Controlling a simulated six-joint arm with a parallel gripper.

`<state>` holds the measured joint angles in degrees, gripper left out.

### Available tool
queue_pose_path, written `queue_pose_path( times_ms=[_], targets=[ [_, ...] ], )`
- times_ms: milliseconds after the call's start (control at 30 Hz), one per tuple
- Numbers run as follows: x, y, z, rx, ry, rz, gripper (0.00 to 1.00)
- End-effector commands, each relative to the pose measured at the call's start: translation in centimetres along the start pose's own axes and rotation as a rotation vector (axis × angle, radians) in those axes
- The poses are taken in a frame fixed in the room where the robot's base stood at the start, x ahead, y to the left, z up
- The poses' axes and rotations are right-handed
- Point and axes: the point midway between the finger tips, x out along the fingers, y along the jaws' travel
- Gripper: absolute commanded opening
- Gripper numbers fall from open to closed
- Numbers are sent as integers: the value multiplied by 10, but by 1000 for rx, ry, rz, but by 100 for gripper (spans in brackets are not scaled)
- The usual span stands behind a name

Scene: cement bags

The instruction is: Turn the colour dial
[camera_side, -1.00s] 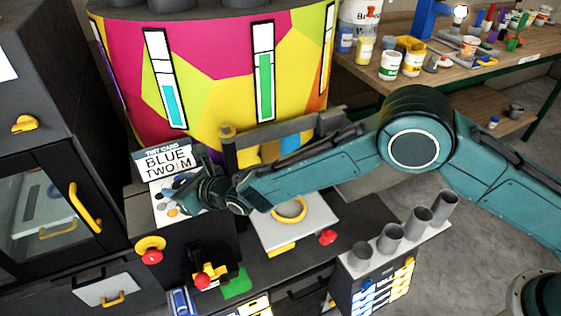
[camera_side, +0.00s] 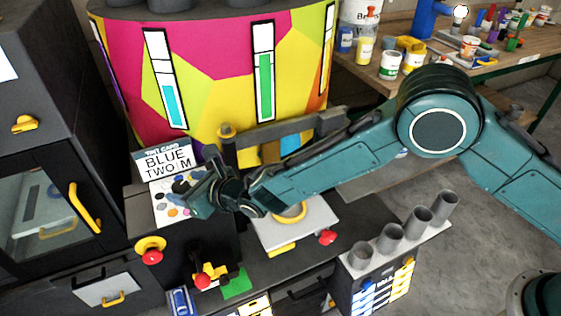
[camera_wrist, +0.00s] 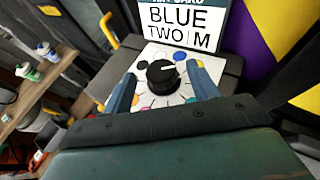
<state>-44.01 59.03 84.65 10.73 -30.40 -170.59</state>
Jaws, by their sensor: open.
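The colour dial is a black round knob (camera_wrist: 162,77) with a white pointer mark, on a white panel (camera_wrist: 150,52) ringed by coloured spots. In the wrist view the knob lies between the two blue fingers of my open gripper (camera_wrist: 163,86); I cannot tell whether they touch it. The pointer aims to the right and slightly up. The card behind the panel (camera_wrist: 183,25) reads "BLUE TWO M". In the side view my gripper (camera_side: 192,195) is over the panel (camera_side: 160,190) and hides the knob.
A grey tray with a yellow ring handle (camera_side: 300,235) and red knobs (camera_side: 153,257) are on the dark bench. A rack of grey tubes (camera_side: 390,238) stands at right. The multicoloured drum (camera_side: 215,70) rises behind. A paint-laden wooden table (camera_side: 470,65) is at the back right.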

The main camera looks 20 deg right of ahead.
Motion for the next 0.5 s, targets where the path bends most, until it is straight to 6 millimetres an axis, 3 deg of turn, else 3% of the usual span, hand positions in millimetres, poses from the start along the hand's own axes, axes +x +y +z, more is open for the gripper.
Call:
queue_pose_path(
  times_ms=[500],
  targets=[
    [-57, 0, 1, -2, -1, 1, 59]
  ],
)
